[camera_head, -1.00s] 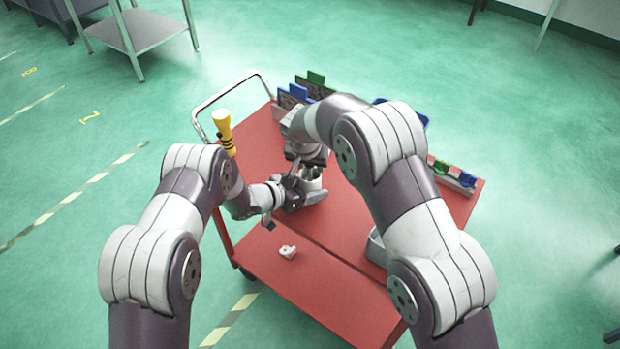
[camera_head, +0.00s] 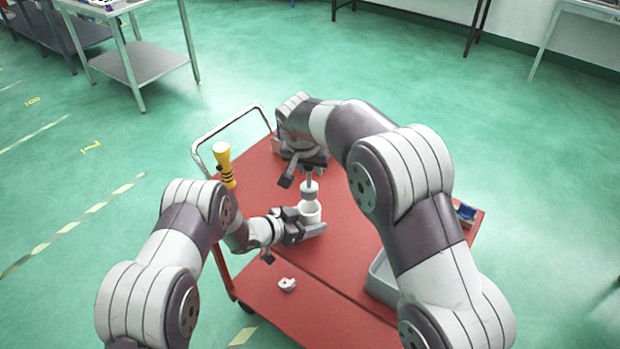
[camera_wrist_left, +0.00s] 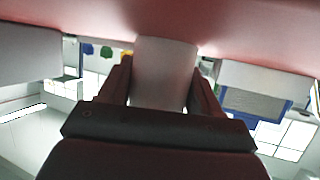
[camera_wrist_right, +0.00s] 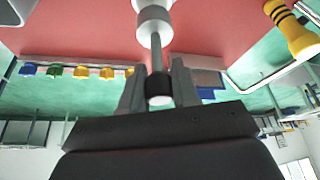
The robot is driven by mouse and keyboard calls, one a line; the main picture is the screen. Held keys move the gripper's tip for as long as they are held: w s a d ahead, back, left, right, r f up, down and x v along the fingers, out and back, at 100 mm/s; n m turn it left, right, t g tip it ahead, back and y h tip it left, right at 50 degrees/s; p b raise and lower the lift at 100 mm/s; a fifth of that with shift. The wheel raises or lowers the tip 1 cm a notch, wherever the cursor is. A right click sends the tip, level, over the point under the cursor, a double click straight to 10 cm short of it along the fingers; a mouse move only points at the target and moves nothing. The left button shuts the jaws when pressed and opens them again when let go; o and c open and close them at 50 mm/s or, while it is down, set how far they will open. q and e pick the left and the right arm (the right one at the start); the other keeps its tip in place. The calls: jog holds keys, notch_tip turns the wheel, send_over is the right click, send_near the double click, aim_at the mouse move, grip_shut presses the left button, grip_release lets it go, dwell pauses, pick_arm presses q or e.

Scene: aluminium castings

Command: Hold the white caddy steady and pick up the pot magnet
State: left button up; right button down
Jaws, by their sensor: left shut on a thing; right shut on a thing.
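The white caddy (camera_head: 312,212) stands on the red cart, a round open cup. My left gripper (camera_head: 298,222) is shut on it from the left; in the left wrist view the caddy (camera_wrist_left: 165,72) fills the gap between the fingers. The head appears just above the caddy's mouth.
The red cart top (camera_head: 330,270) is clear around the caddy. A small white casting (camera_head: 287,284) lies at the front left. A grey tray (camera_head: 382,278) stands at the right, partly behind my right arm. A yellow-black handled thing (camera_head: 223,163) stands at the left edge.

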pick_arm(q)
jog(key=o, duration=1.2)
jog(key=shift+c, duration=0.2)
